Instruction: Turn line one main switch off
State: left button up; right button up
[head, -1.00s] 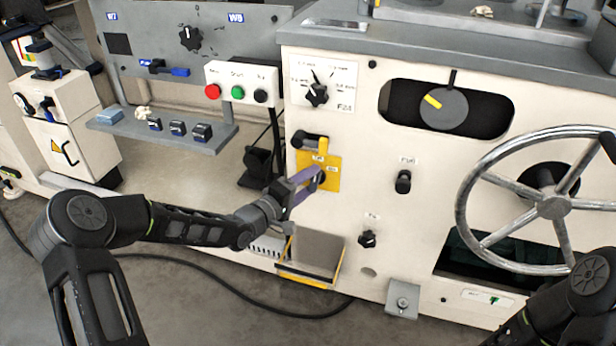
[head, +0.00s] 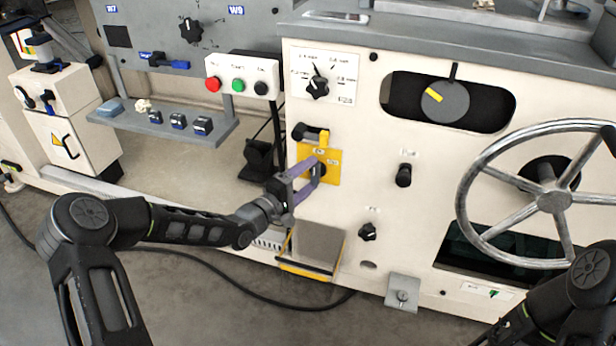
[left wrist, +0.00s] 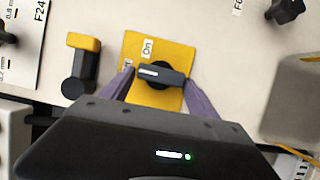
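The line one main switch is a black rotary knob (left wrist: 162,74) on a yellow plate (left wrist: 158,50), which also shows on the cream panel in the head view (head: 333,176). A white mark on the knob's handle is toward its left end in the left wrist view, on the side of a partly hidden label. An "On" label is above the knob. My left gripper (head: 318,171) is at the plate with its purple fingers apart, one on each side of the knob. Small gaps seem to show at the handle's ends; contact is unclear. My right gripper is out of view.
A yellow-and-black lever (head: 312,134) sits just above the plate. A black knob (head: 368,232) and a grey box-like fixture (head: 318,246) are below. A large handwheel (head: 553,202) stands to the right. A push-button box (head: 241,78) is up left.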

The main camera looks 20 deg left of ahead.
pick_arm(q)
jog(key=shift+o, duration=1.3)
jog(key=shift+s+a, duration=0.3)
jog(key=shift+s, duration=0.25)
jog(key=p+v, duration=0.2)
jog(key=v, duration=0.4)
jog(key=shift+s, duration=0.25)
jog(key=shift+a, duration=0.1)
